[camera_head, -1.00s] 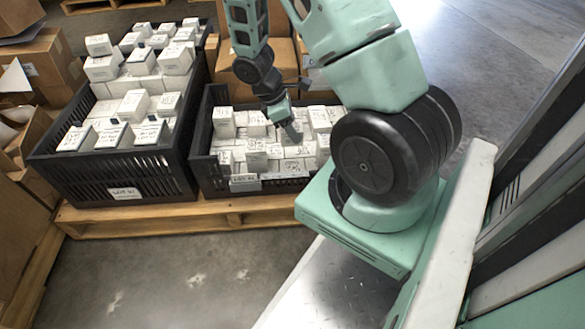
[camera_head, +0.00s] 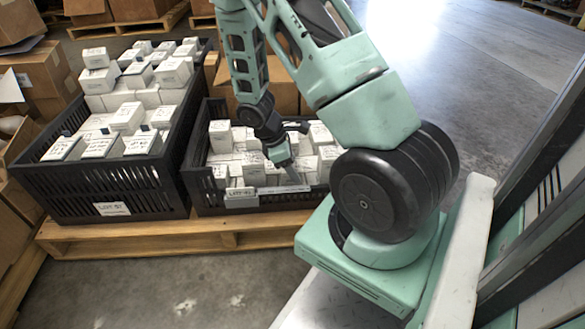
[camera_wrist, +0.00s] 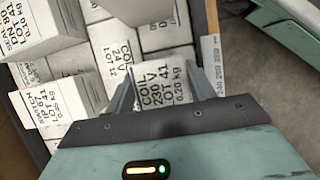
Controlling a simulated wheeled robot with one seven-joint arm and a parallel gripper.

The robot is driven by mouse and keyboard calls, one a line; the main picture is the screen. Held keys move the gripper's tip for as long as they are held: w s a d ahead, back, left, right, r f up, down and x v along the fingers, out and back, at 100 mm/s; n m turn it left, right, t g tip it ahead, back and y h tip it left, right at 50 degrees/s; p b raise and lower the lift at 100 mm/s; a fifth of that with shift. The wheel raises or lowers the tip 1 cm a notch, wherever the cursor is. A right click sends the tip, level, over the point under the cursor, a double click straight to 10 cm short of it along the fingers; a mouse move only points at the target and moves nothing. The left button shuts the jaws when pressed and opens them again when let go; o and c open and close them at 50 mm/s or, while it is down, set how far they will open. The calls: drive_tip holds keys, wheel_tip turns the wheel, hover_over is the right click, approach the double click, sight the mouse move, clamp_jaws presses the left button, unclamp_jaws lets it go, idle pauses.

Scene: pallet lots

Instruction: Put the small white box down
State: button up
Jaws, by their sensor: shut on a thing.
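My gripper (camera_head: 289,170) is over the near right part of the right black crate (camera_head: 212,207), which is full of small white boxes. In the wrist view my gripper (camera_wrist: 160,78) is shut on a small white box (camera_wrist: 163,84) with black print reading COIL 230 V, LOT 41, 0.20 kg. One finger lies on each side of it. The held box sits close beside other white boxes (camera_wrist: 112,58); I cannot tell whether it rests on anything. In the head view the held box is hard to tell from the boxes around it.
A left black crate (camera_head: 60,197), labelled LOT 57, is heaped with white boxes. Both crates stand on a wooden pallet (camera_head: 150,240). Cardboard boxes (camera_head: 45,80) stand at the left and behind. The right crate's rim is close to my gripper. Bare floor lies in front.

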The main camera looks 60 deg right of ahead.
drive_tip(key=shift+f, duration=0.15)
drive_tip(key=o, duration=0.9)
drive_tip(key=p+v, duration=0.8)
drive_tip(key=v, duration=0.4)
drive_tip(key=shift+p, duration=0.4)
